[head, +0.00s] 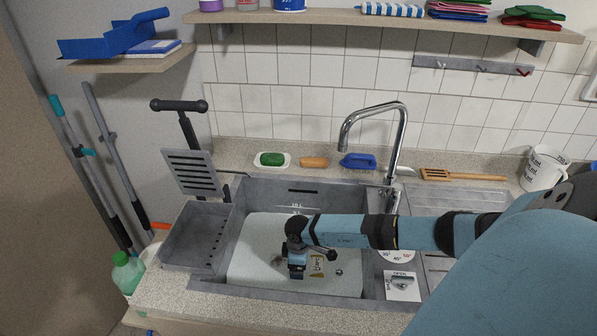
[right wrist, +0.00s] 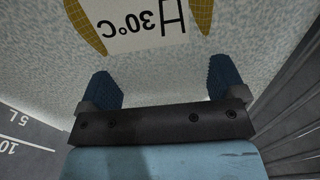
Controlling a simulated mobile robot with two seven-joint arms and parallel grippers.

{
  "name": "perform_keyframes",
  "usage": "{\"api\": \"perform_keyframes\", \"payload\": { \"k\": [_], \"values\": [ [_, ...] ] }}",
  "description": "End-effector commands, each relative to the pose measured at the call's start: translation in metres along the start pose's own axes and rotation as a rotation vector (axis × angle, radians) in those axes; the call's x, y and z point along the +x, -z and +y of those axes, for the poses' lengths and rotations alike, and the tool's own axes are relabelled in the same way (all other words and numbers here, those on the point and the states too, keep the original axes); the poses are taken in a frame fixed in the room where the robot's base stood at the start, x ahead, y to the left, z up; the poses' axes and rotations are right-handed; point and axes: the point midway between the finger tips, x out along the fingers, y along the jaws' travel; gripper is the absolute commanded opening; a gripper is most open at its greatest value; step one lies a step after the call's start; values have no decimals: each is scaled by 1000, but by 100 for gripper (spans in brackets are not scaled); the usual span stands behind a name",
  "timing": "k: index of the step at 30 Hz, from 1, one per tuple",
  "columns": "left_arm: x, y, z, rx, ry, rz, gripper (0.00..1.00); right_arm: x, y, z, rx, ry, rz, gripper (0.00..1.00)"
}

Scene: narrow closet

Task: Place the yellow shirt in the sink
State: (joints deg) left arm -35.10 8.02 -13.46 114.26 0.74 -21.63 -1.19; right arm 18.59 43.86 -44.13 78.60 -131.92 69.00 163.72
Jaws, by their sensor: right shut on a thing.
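My right gripper (head: 297,268) reaches down into the grey sink (head: 373,272), over its pale basin floor. A small yellow piece with dark lettering, the yellow shirt (head: 317,264), shows just right of the gripper. My left gripper is not in view.
A tall faucet (head: 402,135) stands behind the sink. A grey slatted rack (head: 192,172) and tray (head: 190,250) are at its left. A green sponge (head: 272,159), blue brush (head: 358,161), wooden spatula (head: 460,175) and white bucket (head: 543,168) line the back counter. Shelves hang above.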

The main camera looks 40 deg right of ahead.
Motion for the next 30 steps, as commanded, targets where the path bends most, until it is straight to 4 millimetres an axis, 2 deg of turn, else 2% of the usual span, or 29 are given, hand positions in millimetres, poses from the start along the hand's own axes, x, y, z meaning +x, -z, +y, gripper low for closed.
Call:
{"api": "perform_keyframes", "payload": {
  "k": [3, 13, 14, 15, 23, 26, 30],
  "values": [
    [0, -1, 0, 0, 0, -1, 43, 13, 0, 0, 0, 0, 1, 61],
    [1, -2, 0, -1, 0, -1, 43, 16, 0, 0, 0, -1, 1, 61],
    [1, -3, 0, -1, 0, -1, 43, 16, 0, 0, 0, 0, 0, 91],
    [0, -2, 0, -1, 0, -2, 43, 16, 0, 0, -1, -1, 0, 100],
    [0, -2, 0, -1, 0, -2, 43, 13, 0, 0, -1, -1, 0, 100],
    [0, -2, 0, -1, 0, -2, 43, 5, 0, 1, -1, -2, 1, 100],
    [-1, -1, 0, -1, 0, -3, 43, -21, 0, 1, -1, -4, 2, 100]
  ]
}}
